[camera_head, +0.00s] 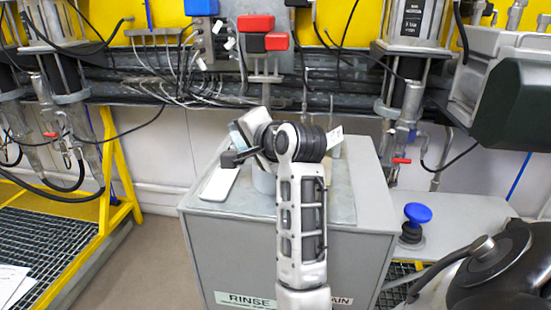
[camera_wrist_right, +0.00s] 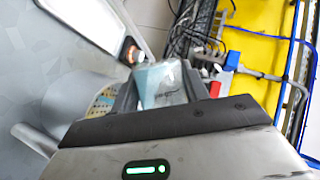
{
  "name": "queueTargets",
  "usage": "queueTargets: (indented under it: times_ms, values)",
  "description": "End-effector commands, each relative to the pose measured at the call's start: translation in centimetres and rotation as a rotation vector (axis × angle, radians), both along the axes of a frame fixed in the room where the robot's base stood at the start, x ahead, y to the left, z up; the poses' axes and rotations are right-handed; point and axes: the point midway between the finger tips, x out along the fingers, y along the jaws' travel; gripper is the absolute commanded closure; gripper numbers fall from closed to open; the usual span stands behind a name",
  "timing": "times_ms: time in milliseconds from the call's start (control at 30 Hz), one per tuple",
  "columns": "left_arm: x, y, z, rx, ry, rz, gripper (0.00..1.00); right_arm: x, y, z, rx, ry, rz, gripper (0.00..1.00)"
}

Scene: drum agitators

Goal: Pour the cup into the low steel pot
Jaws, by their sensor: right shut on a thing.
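My right gripper (camera_head: 243,144) is above the grey cabinet top, with its forearm in front of much of the area. In the right wrist view its fingers (camera_wrist_right: 155,92) are shut on the cup (camera_wrist_right: 149,84), which looks pale blue and translucent. In the head view, the cup is largely hidden by the gripper, and its exact tilt is unclear. A pale grey-blue rounded vessel (camera_head: 263,183), apparently the low steel pot, stands under the gripper and is mostly covered. A curved steel wall (camera_wrist_right: 65,103) shows left of the fingers in the wrist view. My left gripper is not in view.
A flat white-edged piece (camera_head: 218,184) lies on the cabinet top (camera_head: 346,200) at left. Pipes and cables (camera_head: 190,85) run along the wall behind. A blue-topped knob (camera_head: 417,213) stands right of the cabinet. The cabinet's front edge is clear at left.

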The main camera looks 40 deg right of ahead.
Motion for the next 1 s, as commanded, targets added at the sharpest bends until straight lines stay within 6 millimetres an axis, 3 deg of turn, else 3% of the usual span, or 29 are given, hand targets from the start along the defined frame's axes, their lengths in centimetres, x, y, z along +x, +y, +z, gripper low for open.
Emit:
queueTargets:
  times_ms: [1000]
  values:
    - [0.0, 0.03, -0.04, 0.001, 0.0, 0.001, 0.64, -0.1, -0.17, 0.53, 0.101, -0.049, 0.0, 0.79]
